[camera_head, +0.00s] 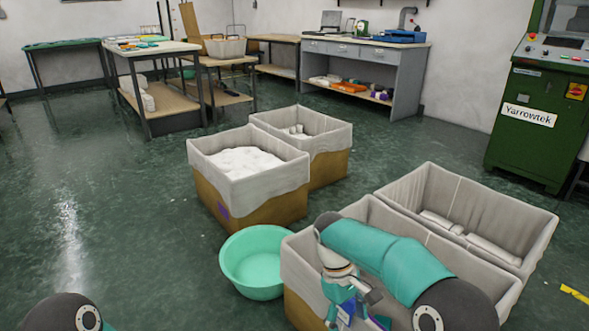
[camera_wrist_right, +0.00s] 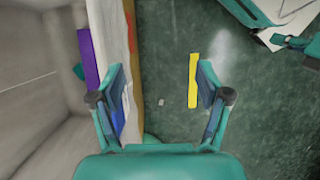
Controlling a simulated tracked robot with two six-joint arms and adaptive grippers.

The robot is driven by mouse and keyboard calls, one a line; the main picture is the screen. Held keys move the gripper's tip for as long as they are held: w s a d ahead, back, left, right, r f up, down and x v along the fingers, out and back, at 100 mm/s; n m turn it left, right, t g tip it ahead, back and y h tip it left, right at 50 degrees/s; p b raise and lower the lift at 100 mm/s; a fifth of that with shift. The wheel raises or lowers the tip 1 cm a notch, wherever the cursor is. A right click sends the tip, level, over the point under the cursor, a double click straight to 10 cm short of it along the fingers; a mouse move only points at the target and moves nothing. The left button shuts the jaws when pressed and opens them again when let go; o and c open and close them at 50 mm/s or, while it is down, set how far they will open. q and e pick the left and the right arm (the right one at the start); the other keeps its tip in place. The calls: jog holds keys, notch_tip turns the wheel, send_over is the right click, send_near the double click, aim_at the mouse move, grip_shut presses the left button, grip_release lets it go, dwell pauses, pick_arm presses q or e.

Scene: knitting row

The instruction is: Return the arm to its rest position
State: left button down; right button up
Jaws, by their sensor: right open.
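My right arm (camera_head: 385,258) comes in from the lower right in the head view, bent over the near lined bin (camera_head: 300,270). My right gripper (camera_head: 355,315) hangs down in front of that bin, cut by the lower picture edge. In the right wrist view the right gripper (camera_wrist_right: 160,78) is open, its two fingers well apart with nothing between them but floor and the bin's edge (camera_wrist_right: 112,40). Whether it touches the bin cannot be told. My left gripper is not in view; only a rounded part of my left arm (camera_head: 70,313) shows at the lower left.
A mint basin (camera_head: 231,265) stands left of the near bin. Behind are a bin of white material (camera_head: 204,173), another lined bin (camera_head: 337,132) and one with pale rolls (camera_head: 540,225). A green machine (camera_head: 510,150) stands right. Floor at left is open.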

jog(key=s+f+m+y, duration=0.1)
jog(key=s+f+y, duration=0.15)
jog(key=f, duration=0.35)
jog(key=s+a+f+m+t+y, duration=0.1)
jog(key=s+f, duration=0.3)
jog(key=f, duration=0.3)
jog(key=s+f+m+y, duration=0.2)
jog(key=s+f, duration=0.1)
jog(key=f, duration=0.3)
jog(key=s+d+f+m+t, duration=0.1)
jog(key=s+f+m, duration=0.15)
jog(key=s, duration=0.35)
jog(key=s+d+f+m+t, duration=0.1)
jog(key=s+f+m+t, duration=0.15)
jog(key=s, duration=0.35)
notch_tip(320, 180, up, 38)
jog(key=p, duration=3.7)
jog(key=shift+s+a+m+y, duration=0.15)
jog(key=shift+s+m+y, duration=0.2)
jog(key=shift+m+y, duration=0.1)
jog(key=shift+g, duration=0.25)
